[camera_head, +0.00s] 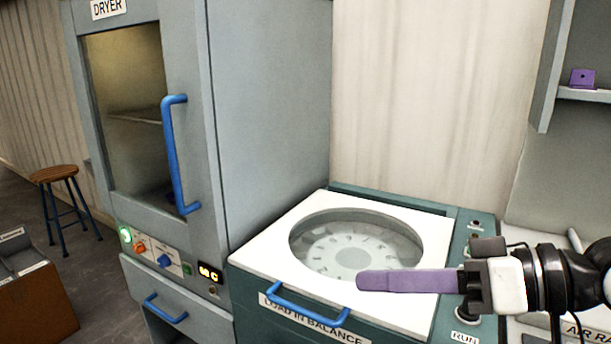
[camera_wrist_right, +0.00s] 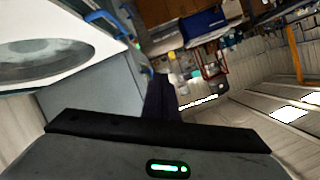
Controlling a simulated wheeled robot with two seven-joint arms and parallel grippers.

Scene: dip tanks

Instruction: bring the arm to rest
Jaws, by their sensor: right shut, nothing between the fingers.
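My right gripper (camera_head: 408,281) reaches in from the right in the head view, in front of the front right part of the centrifuge lid. Its purple fingers are shut together with nothing between them. In the right wrist view the shut fingers (camera_wrist_right: 160,98) show as a dark shape over the blurred room. My left gripper is in neither view.
The centrifuge lid (camera_head: 275,247) is down, with a round window and a blue handle (camera_head: 307,304). The dryer (camera_head: 265,110) stands left with its door shut. A shelf (camera_head: 590,95) with a purple block (camera_head: 582,78) is upper right. A stool (camera_head: 55,174) stands far left.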

